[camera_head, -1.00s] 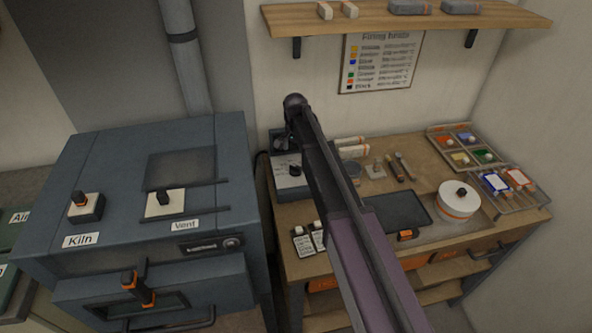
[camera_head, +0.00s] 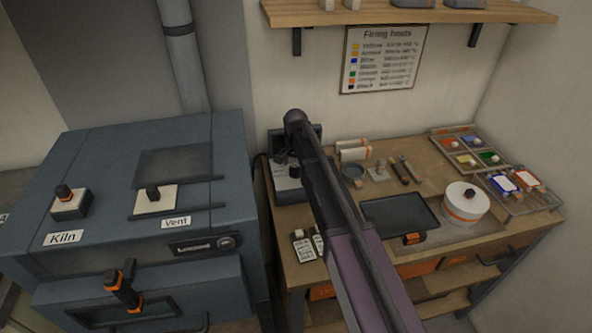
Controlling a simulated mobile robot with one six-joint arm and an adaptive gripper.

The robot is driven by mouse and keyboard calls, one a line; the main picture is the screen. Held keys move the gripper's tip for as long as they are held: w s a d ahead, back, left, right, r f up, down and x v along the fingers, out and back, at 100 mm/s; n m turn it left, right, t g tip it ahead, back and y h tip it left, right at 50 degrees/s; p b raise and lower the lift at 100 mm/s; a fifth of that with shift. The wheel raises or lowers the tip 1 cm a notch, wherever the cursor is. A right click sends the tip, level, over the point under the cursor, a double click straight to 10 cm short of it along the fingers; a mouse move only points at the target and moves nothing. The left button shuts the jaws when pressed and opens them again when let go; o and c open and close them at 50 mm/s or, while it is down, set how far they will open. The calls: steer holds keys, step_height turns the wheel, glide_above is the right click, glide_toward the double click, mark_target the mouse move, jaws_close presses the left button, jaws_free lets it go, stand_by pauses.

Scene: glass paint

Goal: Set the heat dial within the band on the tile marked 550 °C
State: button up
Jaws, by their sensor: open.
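A small grey control box (camera_head: 287,195) stands at the left end of the workbench, with a dark knob (camera_head: 294,169) on its top that looks like the heat dial. Its band and pointer are too small to read. My gripper (camera_head: 286,157) is at the end of my arm, just above the back of the box and close to the knob; it is dark and partly hidden by the arm. It is open, and nothing shows in it. Two pale marked tiles (camera_head: 304,247) sit at the bench's front left; their writing is unreadable, and my arm partly covers the right one.
A dark tray (camera_head: 398,215), a white round pot (camera_head: 463,203), tools and paint trays occupy the bench. A shelf (camera_head: 410,14) and a firing-heats chart (camera_head: 383,60) are on the wall.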

steer(key=shift+f, duration=0.1)
steer(key=c, duration=1.2)
steer(key=shift+o, duration=0.2)
steer(key=shift+n, duration=1.4)
steer(key=o, duration=1.2)
steer(key=shift+c, duration=0.2)
